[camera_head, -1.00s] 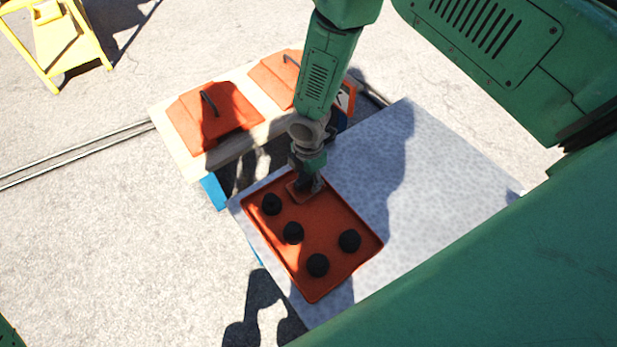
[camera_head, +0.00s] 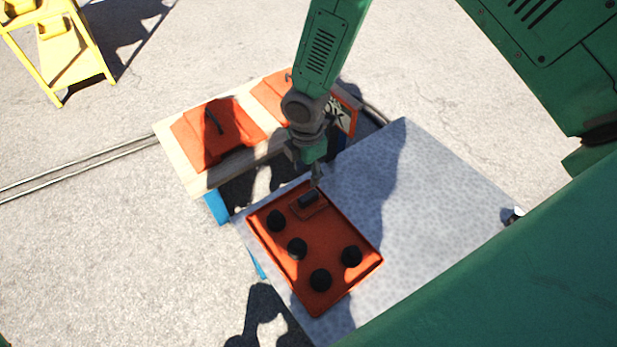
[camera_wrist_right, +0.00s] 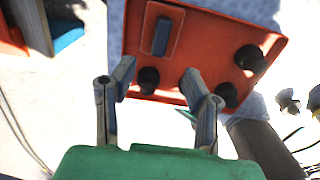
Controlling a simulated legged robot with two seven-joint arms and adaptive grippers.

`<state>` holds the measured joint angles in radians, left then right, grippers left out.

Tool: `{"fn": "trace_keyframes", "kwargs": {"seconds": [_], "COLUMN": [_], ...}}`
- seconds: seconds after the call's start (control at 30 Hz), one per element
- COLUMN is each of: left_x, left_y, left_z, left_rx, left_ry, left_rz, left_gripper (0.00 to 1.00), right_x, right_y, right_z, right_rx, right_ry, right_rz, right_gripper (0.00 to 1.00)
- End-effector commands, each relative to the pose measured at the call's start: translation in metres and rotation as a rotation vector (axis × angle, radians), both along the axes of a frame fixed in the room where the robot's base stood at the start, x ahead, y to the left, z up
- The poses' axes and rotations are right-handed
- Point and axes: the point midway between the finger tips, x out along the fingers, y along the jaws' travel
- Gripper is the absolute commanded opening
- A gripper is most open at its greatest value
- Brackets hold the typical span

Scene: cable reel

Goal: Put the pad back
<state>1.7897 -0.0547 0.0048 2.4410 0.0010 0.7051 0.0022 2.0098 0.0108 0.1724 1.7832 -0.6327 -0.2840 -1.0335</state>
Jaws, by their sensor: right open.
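The pad (camera_head: 321,211), a small orange square with a dark upright-edged handle (camera_head: 308,199), lies at the far corner of an orange tray (camera_head: 322,240). In the right wrist view the pad (camera_wrist_right: 178,48) and its dark handle (camera_wrist_right: 160,37) lie flat on the tray (camera_wrist_right: 213,45). Several black round knobs stand on the tray around it. My right gripper (camera_head: 317,180) is just beyond the pad, apart from the handle. My left gripper is not in view.
The tray rests on a grey speckled table (camera_head: 440,180) with free room to its right. Behind it stands a pale wooden bench (camera_head: 172,135) with two orange handled lids (camera_head: 215,132). A yellow frame (camera_head: 75,55) stands far left. A cable (camera_head: 80,165) runs along the ground.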

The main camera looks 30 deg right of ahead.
Motion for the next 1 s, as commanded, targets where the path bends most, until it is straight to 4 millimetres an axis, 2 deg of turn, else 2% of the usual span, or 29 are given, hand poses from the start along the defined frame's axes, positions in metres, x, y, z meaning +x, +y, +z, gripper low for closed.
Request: {"fn": "trace_keyframes", "kwargs": {"seconds": [0.23,0.33,0.37,0.43,0.53,0.6,0.7,0.83,1.0], "left_x": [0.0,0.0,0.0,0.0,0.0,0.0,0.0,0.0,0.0], "left_y": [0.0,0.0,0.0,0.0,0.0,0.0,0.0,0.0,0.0], "left_z": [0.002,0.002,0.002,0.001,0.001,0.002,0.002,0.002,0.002], "left_rx": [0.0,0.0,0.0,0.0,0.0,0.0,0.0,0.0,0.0], "left_ry": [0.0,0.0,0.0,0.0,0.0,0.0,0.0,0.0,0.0], "left_rz": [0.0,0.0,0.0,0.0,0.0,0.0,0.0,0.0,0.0], "left_gripper": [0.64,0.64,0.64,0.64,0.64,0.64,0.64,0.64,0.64], "right_x": [-0.001,-0.017,-0.028,-0.064,-0.126,-0.166,-0.211,-0.246,-0.256], "right_y": [-0.002,0.0,0.002,0.007,0.008,0.0,-0.018,-0.041,-0.052], "right_z": [0.007,-0.003,-0.009,-0.026,-0.047,-0.055,-0.056,-0.049,-0.045], "right_rx": [0.005,0.028,0.042,0.08,0.117,0.115,0.086,0.05,0.039], "right_ry": [0.001,0.017,0.025,0.054,0.089,0.09,0.057,-0.013,-0.054], "right_rz": [-0.003,-0.074,-0.123,-0.305,-0.677,-0.949,-1.283,-1.559,-1.665], "right_gripper": [0.42,0.42,0.42,0.42,0.42,0.42,0.42,0.42,0.42]}}
